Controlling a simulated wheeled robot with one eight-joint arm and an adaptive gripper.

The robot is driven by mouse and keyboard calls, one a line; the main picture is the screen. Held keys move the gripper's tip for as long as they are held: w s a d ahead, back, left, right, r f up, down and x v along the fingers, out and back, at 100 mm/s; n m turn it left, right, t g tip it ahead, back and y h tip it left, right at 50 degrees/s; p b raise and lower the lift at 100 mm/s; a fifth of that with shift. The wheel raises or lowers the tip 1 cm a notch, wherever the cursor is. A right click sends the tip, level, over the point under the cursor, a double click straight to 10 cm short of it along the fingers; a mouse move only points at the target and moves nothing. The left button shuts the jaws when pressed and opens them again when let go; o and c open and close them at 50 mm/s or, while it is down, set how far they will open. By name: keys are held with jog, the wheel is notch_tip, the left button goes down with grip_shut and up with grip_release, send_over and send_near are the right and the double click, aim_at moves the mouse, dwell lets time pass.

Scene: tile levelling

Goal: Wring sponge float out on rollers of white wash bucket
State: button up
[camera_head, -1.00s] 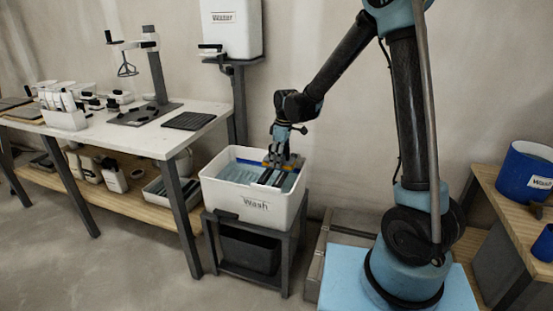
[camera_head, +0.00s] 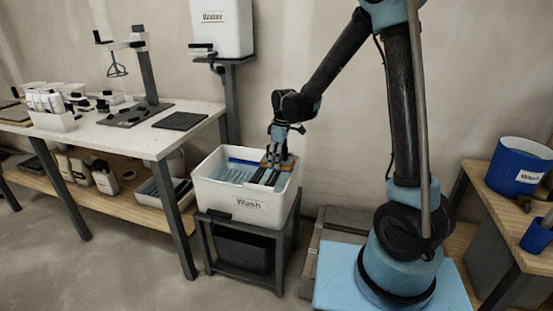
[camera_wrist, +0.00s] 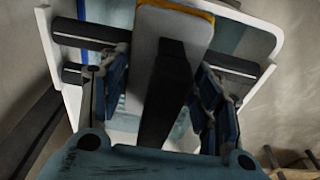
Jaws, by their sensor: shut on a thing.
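The white wash bucket (camera_head: 236,207), labelled "Wash", stands on a dark stand and holds bluish water. Dark rollers (camera_head: 264,179) span its right part, and they show as bars (camera_wrist: 88,34) in the wrist view. The sponge float has a grey plate (camera_wrist: 190,28) with an orange sponge edge and a dark handle (camera_wrist: 165,95). My gripper (camera_head: 278,156) is over the bucket's right part, shut on the handle, a finger on each side. The float is over the rollers; the plate hides its underside, so I cannot tell whether sponge and rollers touch.
A white workbench (camera_head: 140,137) with tools and a dark mat (camera_head: 180,121) stands left of the bucket. A white water tank (camera_head: 222,30) hangs above and behind. A wooden table with a blue bucket (camera_head: 512,168) is at the right. Floor in front is clear.

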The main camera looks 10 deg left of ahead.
jog(key=shift+r, duration=3.5)
